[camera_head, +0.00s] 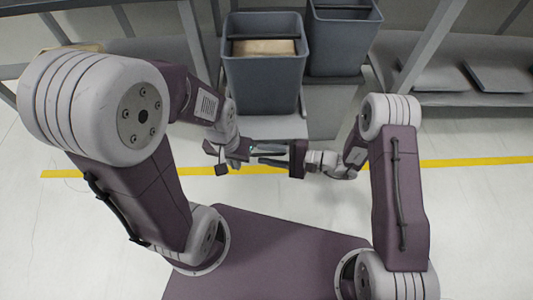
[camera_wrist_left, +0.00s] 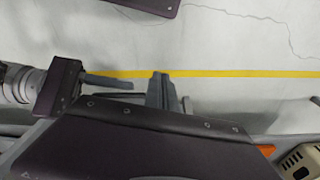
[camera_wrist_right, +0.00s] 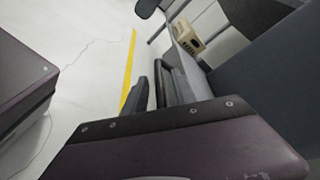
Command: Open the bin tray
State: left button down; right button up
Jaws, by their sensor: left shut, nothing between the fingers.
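The bin tray's light grey front ledge (camera_head: 284,127) shows below the front grey bin (camera_head: 265,77) in the head view. My left gripper (camera_head: 268,149) is just in front of the ledge, its fingers pointing right. In the left wrist view its fingers (camera_wrist_left: 161,90) are together and empty. My right gripper (camera_head: 268,159) comes in from the right, close beside the left one, its fingers pointing left. In the right wrist view its fingers (camera_wrist_right: 150,92) stand apart with a gap. Whether either touches the tray is hidden.
A cardboard-coloured item (camera_head: 264,47) lies in the front bin. A second grey bin (camera_head: 342,45) stands behind to the right. Grey frame posts (camera_head: 431,42) flank the bins. A yellow line (camera_head: 470,162) crosses the open pale floor.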

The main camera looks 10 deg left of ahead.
jog(key=shift+d+r, duration=0.15)
jog(key=shift+d, duration=0.1)
jog(key=p+v, duration=0.4)
jog(key=v, duration=0.4)
jog(key=shift+d, duration=0.3)
